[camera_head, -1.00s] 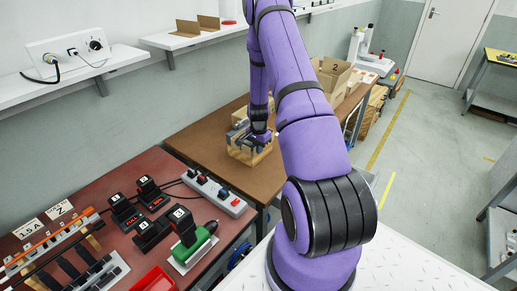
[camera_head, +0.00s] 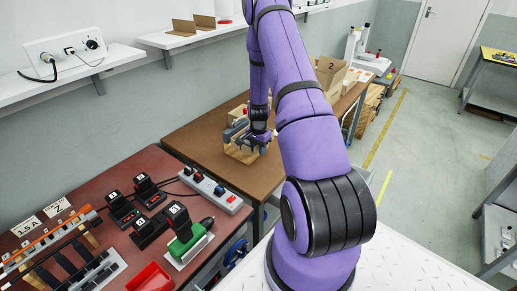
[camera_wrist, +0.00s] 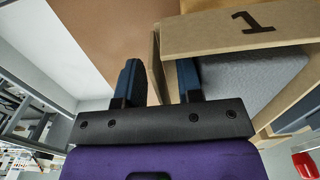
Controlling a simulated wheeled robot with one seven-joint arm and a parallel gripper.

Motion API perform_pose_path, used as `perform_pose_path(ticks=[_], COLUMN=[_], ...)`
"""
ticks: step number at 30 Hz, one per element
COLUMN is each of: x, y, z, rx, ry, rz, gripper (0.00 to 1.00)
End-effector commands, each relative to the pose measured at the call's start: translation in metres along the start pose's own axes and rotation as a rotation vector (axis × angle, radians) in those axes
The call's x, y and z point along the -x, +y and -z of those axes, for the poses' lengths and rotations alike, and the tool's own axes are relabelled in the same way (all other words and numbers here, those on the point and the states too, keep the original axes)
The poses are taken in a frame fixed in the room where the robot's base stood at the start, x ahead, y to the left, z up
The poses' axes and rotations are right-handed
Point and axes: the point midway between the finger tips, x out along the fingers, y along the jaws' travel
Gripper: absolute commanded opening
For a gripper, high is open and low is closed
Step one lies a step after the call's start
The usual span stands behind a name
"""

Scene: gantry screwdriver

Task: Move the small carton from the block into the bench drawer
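The wooden block (camera_head: 240,153) stands on the brown bench (camera_head: 205,148), beside my gripper (camera_head: 262,138). My gripper is at the block's upper part, partly hidden by my arm. In the wrist view its two dark blue fingers (camera_wrist: 160,63) are spread apart. A cardboard box marked 1 (camera_wrist: 235,32) with a grey inner surface lies close ahead and to the right; its left edge shows between the fingers, but I cannot tell whether they touch it. I cannot clearly make out the small carton on the block. An open bench drawer is not clearly in view.
A cardboard box marked 2 (camera_head: 331,72) stands farther back on the bench. The red-brown table (camera_head: 100,190) in front holds several black chargers, a green screwdriver (camera_head: 185,236) and a power strip (camera_head: 212,190). The floor (camera_head: 428,140) to the right is mostly clear.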

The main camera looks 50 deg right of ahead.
Motion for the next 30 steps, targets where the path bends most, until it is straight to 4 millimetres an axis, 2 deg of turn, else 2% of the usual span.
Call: perform_pose_path(ticks=[7, 11, 24, 30], x=[0.001, 0.009, 0.084, 0.104], y=[0.0, 0.0, 0.0, 0.0], z=[0.0, 0.0, 0.0, 0.0], rx=[0.0, 0.0, 0.0, 0.0], ry=[0.0, 0.001, 0.002, 0.0], rz=[0.0, 0.001, 0.002, 0.0], gripper=[0.33, 0.33, 0.33, 0.33])
